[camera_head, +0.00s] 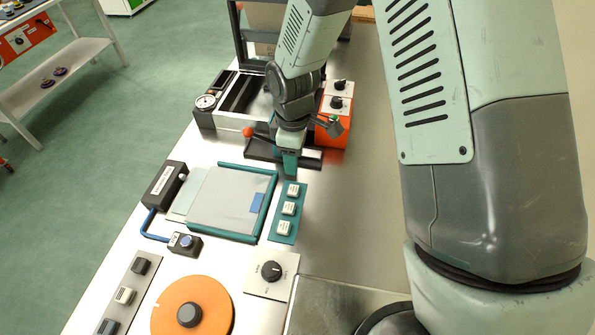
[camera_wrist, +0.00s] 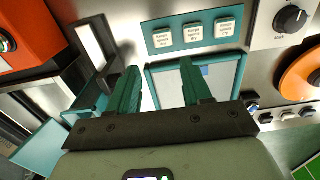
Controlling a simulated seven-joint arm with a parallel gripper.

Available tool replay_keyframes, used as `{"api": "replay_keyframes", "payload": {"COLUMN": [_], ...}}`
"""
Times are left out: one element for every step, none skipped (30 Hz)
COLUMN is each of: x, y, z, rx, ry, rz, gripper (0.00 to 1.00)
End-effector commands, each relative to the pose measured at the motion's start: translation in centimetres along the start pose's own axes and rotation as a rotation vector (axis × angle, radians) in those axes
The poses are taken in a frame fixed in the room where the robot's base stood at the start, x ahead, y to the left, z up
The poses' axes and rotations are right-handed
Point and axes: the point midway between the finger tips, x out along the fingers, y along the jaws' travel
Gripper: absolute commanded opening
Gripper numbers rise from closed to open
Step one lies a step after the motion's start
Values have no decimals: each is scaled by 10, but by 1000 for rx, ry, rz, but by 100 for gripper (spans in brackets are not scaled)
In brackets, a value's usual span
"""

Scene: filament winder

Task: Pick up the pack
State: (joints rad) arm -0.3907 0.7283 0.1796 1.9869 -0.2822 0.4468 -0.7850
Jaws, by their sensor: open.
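My gripper (camera_head: 290,165) is over the bench beyond the frame's upper right corner, apart from the pack. In the wrist view its two green fingers (camera_wrist: 159,72) are spread with nothing between them.
A black box (camera_head: 164,184) and blue-button box (camera_head: 185,243) stand left and below. An orange disc (camera_head: 165,312) and dial plate (camera_head: 270,272) are nearer. An orange control box (camera_head: 335,120) stands behind my gripper.

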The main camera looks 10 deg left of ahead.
Motion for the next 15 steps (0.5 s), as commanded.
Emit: {"api": "replay_keyframes", "payload": {"x": [7, 11, 17, 21, 27, 33, 38, 43, 48, 51, 54, 56, 58, 59, 62], "y": [-1, -1, -2, -2, -2, -2, -2, -2, -2, -2, -2, -1, -1, -2, -2], "z": [-1, -2, -1, -1, -1, -1, -2, -2, -1, -1, -1, -1, -2, -2, -2], "rx": [-8, -10, -11, -10, -10, -10, -9, -9, -8, -7, -7, -7, -7, -7, -7], "ry": [0, 0, -2, -2, -2, -2, -2, -2, -2, -2, -1, 0, 0, 0, -1], "rz": [-4, -5, -7, -7, -7, -7, -7, -7, -6, -6, -6, -4, -4, -4, -5], "gripper": [49, 49, 49, 49, 49, 49, 49, 49, 49, 49, 49, 49, 49, 49, 49]}}
